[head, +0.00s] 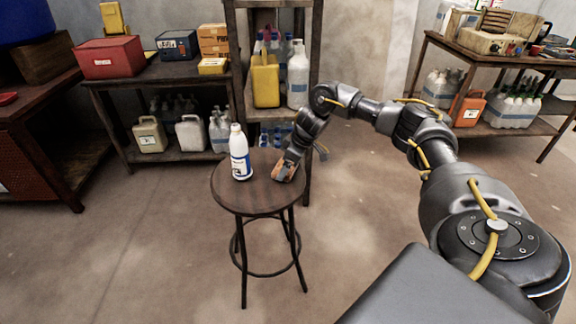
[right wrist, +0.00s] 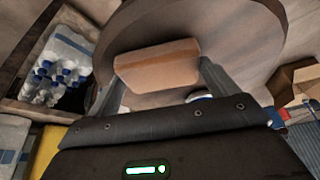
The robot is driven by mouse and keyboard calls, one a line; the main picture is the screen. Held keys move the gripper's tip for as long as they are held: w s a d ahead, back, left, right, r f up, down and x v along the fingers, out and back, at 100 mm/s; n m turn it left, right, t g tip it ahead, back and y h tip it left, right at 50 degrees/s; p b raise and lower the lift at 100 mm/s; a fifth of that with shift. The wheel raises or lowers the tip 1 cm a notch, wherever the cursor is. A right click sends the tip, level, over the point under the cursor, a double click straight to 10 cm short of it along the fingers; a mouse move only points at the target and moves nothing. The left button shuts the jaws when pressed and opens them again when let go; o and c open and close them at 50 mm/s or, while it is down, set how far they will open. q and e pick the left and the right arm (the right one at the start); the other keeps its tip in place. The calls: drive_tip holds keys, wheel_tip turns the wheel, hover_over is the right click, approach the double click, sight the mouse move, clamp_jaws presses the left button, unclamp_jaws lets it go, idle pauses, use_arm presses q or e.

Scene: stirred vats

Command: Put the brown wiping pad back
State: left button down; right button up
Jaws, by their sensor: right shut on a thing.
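The brown wiping pad (right wrist: 158,68) sits between the two fingers of my right gripper (right wrist: 160,85) in the right wrist view, close over the round stool top. In the head view my right gripper (head: 286,172) is at the right side of the stool (head: 250,200), and a bit of the brown pad (head: 283,173) shows under it. The gripper is shut on the pad. I cannot tell whether the pad touches the stool top. A white bottle with a blue label (head: 240,155) stands upright on the stool, left of the gripper. My left gripper is not in view.
A shelf (head: 271,113) with a yellow jug (head: 265,82) and a white bottle (head: 298,76) stands behind the stool. Side tables with boxes and jugs stand at left and right. The floor around the stool is clear.

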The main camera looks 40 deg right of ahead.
drive_tip(key=shift+f, duration=0.1)
drive_tip(key=o, duration=0.8)
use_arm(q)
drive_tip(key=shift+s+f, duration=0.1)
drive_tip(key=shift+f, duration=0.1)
use_arm(e)
drive_tip(key=v, duration=0.2)
drive_tip(key=shift+r+p, duration=0.3)
drive_tip(key=shift+r, duration=0.15)
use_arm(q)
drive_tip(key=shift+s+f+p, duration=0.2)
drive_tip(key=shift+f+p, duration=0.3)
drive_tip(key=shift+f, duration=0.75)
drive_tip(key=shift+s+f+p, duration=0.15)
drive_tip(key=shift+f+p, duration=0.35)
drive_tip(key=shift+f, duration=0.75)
use_arm(e)
drive_tip(key=v, duration=0.9)
drive_tip(key=shift+r, duration=0.25)
drive_tip(key=shift+s, duration=0.15)
